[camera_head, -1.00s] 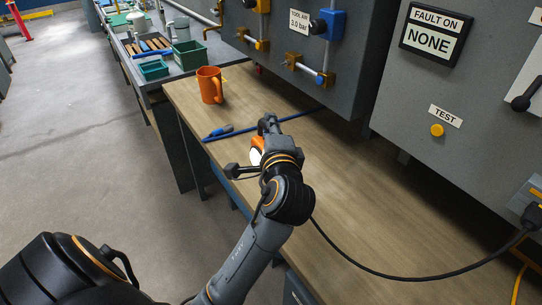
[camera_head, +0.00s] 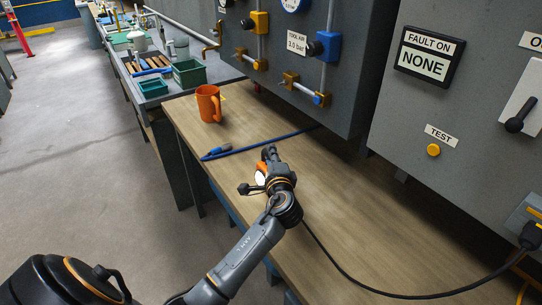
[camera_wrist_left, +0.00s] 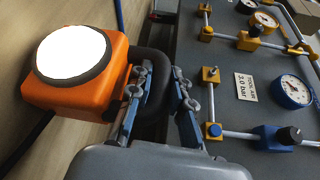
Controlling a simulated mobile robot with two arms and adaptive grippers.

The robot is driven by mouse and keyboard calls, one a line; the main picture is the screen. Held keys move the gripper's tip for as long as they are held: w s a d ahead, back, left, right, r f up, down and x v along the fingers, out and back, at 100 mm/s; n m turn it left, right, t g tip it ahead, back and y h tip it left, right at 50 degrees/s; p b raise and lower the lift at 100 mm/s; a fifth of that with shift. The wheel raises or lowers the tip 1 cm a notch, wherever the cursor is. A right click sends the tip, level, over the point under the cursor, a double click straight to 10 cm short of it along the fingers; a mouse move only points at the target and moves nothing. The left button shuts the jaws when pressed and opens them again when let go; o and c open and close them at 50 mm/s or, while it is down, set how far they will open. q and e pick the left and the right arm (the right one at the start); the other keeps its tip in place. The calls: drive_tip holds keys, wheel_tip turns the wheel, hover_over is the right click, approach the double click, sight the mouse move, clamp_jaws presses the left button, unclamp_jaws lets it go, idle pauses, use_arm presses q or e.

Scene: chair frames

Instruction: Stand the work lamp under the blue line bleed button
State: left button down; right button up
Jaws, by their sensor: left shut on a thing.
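The orange work lamp (camera_head: 262,169) with a round white face shows small at my left gripper (camera_head: 266,171) in the head view, partly hidden by the gripper. In the left wrist view the lamp (camera_wrist_left: 113,88) is large at the left. My left gripper (camera_wrist_left: 160,95) is shut on its dark handle, and the lamp is tilted in this view. Whether it touches the bench is unclear. The blue bleed button (camera_head: 321,99) is at the low end of the pipe with the blue valve, behind and right of the lamp; it also shows in the wrist view (camera_wrist_left: 214,130). My right gripper is out of view.
An orange mug (camera_head: 208,104) stands farther back on the wooden bench (camera_head: 350,225). A black cable (camera_head: 340,268) runs from the lamp side to a plug at the right. The bench under the wall boxes is mostly clear.

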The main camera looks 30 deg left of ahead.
use_arm(q)
drive_tip(key=shift+f, duration=0.15)
drive_tip(key=c, duration=1.2)
unclamp_jaws()
drive_tip(key=shift+f, duration=0.1)
drive_tip(key=b+v, duration=0.1)
drive_tip(key=v, duration=1.1)
